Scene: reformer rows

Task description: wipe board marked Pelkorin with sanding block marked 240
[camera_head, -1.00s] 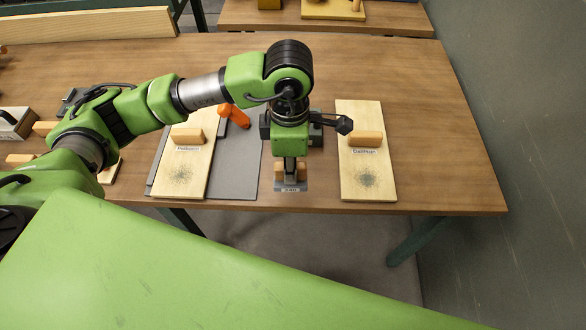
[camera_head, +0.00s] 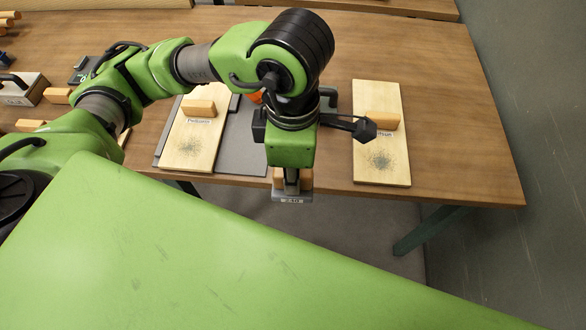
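My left gripper (camera_head: 291,178) points down and is shut on the sanding block (camera_head: 292,199), whose grey base has a label that seems to read 240. The block is held up, and in the picture it overlaps the table's front edge, between two pale boards. The left board (camera_head: 180,150) has a small label that seems to read Pelkorin, a wooden block on it and a dark scribbled patch near its front end. The block is right of this board and apart from it. My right gripper is not in view.
The right board (camera_head: 366,168) has a similar wooden block and dark patch; my gripper's part hides some of its label. A grey mat (camera_head: 238,150) lies under the left board. An orange thing is mostly hidden behind my arm. A handled block (camera_head: 22,95) stands at far left.

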